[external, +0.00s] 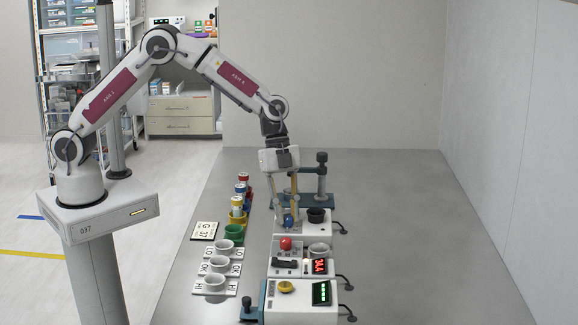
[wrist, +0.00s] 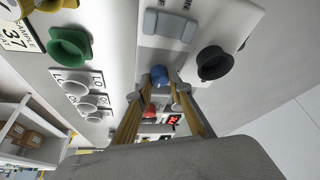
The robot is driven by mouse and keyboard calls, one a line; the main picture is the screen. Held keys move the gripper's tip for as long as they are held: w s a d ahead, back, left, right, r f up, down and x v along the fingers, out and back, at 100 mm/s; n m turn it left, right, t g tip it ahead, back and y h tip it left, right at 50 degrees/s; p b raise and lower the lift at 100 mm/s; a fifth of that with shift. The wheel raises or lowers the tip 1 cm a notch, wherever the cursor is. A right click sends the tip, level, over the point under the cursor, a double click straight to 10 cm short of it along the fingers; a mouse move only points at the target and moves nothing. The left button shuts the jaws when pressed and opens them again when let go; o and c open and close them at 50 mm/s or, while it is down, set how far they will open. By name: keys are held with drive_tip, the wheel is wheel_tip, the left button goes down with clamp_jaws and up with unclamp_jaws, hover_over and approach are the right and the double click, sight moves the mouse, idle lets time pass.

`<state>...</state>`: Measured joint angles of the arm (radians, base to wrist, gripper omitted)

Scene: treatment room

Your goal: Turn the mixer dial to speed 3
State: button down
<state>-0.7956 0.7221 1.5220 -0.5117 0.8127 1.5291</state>
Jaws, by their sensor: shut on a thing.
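A blue round knob (external: 288,221) sits on the far white unit (external: 317,229), beside a black cup (external: 317,214). My gripper (external: 287,217) reaches down from above and its yellow fingers are shut on this knob. In the wrist view the blue knob (wrist: 159,74) shows between the fingertips, with a grey rocker switch (wrist: 170,25) beyond it. A red knob (external: 286,243) is on the middle unit and a yellow knob (external: 286,286) on the near unit. No readable label says which is the mixer dial. The knob's pointer and speed marks cannot be made out.
The middle unit has a red-lit display (external: 319,267), the near one a green-lit display (external: 321,292). A dark clamp stand (external: 321,175) rises behind my gripper. White cups (external: 219,264), a green cup (external: 234,231) and capped tubes (external: 241,190) stand left. The table's right side is clear.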

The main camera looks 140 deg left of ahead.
drive_tip(key=c, duration=1.8)
unclamp_jaws()
drive_tip(key=shift+c, duration=0.2)
drive_tip(key=v, duration=0.7)
drive_tip(key=shift+r, duration=0.2)
drive_tip(key=shift+s+n, duration=0.1)
drive_tip(key=shift+n, duration=0.2)
